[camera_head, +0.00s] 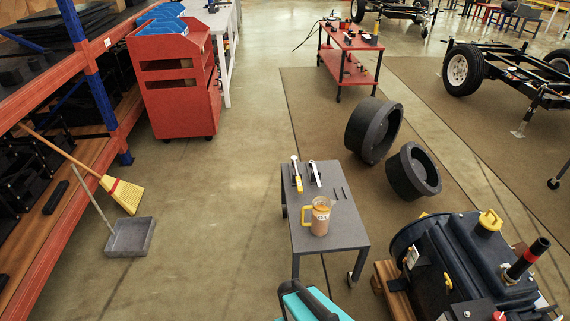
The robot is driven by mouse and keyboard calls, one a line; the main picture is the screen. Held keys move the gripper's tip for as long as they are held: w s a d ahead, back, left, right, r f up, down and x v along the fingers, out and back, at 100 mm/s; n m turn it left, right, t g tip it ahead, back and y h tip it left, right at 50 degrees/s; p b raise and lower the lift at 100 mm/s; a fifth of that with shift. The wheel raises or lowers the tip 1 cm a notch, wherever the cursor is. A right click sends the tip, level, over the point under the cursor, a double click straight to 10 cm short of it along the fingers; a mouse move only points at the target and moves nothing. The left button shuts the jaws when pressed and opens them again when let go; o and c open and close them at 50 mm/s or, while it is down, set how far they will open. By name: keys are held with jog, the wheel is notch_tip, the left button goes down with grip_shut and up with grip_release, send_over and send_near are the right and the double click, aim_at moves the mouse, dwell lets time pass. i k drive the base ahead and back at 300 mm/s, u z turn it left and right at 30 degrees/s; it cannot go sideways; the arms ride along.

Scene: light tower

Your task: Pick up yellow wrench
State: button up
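The yellow wrench (297,174) lies on the grey wheeled cart (331,239), near its far left corner. It has a silver head and a yellow handle, and its length runs roughly away from me. A second wrench (314,172), silver or white, lies just to its right and looks apart from it. My gripper is not in view.
Two dark round housings (373,131) (412,172) stand right of the cart. A dark machine (470,265) is at lower right. A teal object (300,300) is near the bottom edge. A red cabinet (172,90) stands at upper left. Floor left of the cart is open.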

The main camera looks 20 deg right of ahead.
aim_at(293, 159)
jog(key=u, duration=0.35)
jog(key=i, duration=0.65)
jog(key=u, duration=0.95)
jog(key=i, duration=0.75)
jog(key=u, duration=0.4)
